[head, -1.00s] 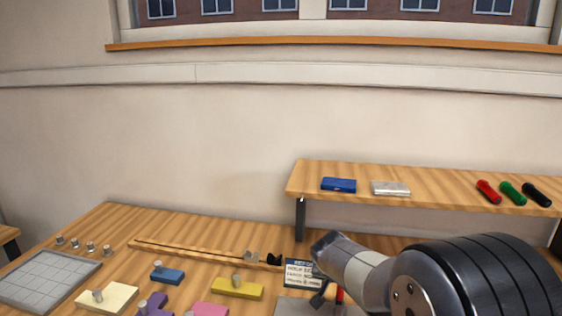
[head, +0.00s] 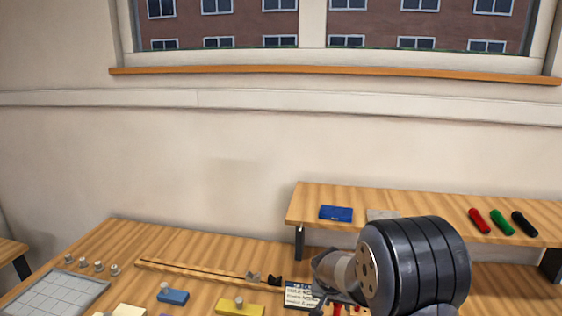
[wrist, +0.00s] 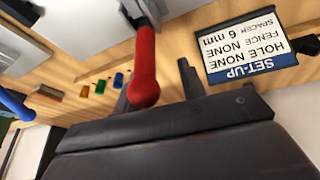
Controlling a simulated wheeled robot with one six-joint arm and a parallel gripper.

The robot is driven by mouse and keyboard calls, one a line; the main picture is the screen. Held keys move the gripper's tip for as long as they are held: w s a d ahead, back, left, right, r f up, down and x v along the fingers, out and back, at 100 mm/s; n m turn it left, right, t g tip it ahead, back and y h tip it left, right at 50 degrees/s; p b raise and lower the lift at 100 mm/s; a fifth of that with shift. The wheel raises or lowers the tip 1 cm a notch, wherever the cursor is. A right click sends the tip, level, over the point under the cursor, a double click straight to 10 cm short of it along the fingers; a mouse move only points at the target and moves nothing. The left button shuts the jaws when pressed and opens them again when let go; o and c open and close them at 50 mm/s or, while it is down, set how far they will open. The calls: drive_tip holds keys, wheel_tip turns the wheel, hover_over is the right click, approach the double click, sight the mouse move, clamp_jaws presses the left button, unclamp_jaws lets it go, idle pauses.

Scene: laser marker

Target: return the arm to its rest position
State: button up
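My gripper (wrist: 157,82) shows in the wrist view with two dark fingers apart and nothing seen held between them. A red rounded handle (wrist: 146,62) stands close to the camera and overlaps the left finger; whether it touches cannot be told. In the head view my arm (head: 415,265) reaches over the right part of the bench, and its dark wrist hides most of the gripper. Small red parts (head: 337,309) show just below it at the bottom edge.
A set-up card (head: 300,294) lies beside my gripper; it also shows in the wrist view (wrist: 246,46). A raised shelf (head: 440,220) behind holds a blue box (head: 336,214), a pale box (head: 382,215) and red, green and black cylinders. Blue (head: 173,296) and yellow (head: 240,307) pieces lie left.

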drive_tip(key=shift+b+v, duration=0.55)
drive_tip(key=shift+v, duration=1.75)
